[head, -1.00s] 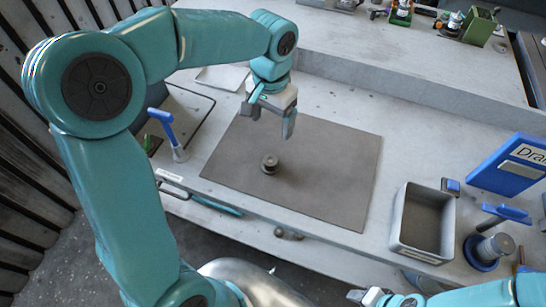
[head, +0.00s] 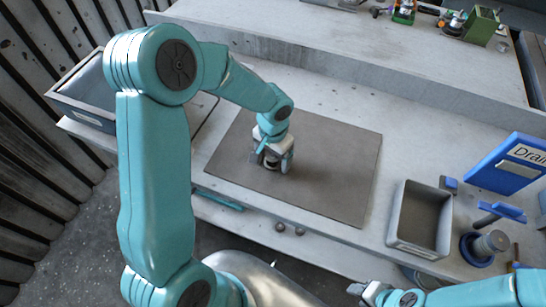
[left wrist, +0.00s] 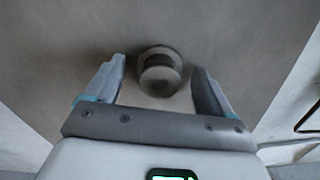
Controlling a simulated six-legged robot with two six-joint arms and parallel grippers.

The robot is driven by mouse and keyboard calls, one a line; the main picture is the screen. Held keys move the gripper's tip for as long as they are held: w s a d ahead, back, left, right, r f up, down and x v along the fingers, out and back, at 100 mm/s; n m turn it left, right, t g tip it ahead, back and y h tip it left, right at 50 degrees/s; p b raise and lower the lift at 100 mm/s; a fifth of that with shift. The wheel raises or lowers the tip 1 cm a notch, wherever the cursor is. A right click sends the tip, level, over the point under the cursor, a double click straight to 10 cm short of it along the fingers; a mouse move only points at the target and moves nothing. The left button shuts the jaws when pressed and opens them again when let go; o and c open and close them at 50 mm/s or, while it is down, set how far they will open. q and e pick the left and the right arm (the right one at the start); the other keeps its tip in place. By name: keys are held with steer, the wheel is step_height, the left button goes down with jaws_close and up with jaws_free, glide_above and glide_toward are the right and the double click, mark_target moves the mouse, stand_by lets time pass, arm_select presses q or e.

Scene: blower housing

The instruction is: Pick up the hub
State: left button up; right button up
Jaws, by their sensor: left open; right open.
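The hub (left wrist: 160,72) is a small grey stepped cylinder standing on the brown mat (head: 335,165). In the left wrist view it sits between the fingers, near their tips, with a gap on either side. In the head view the hub (head: 270,166) is mostly hidden behind my left gripper (head: 272,164), which is right over it with its fingers pointing down. My left gripper is open and holds nothing. My right gripper (head: 366,291) is open and empty at the bottom edge of the head view, away from the mat.
A grey open bin (head: 420,218) stands right of the mat, with a blue sign (head: 515,163) and a blue-handled tool (head: 490,243) beside it. A grey tray (head: 85,95) is at the left. A raised ledge (head: 360,65) with several small parts runs along the back.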

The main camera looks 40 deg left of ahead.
arm_select(q)
steer(key=shift+s+d, duration=0.1)
steer(key=shift+s, duration=0.1)
steer(key=shift+w+f, duration=0.1)
steer(key=shift+w, duration=0.2)
steer(key=c, duration=1.2)
steer(key=shift+s, duration=0.15)
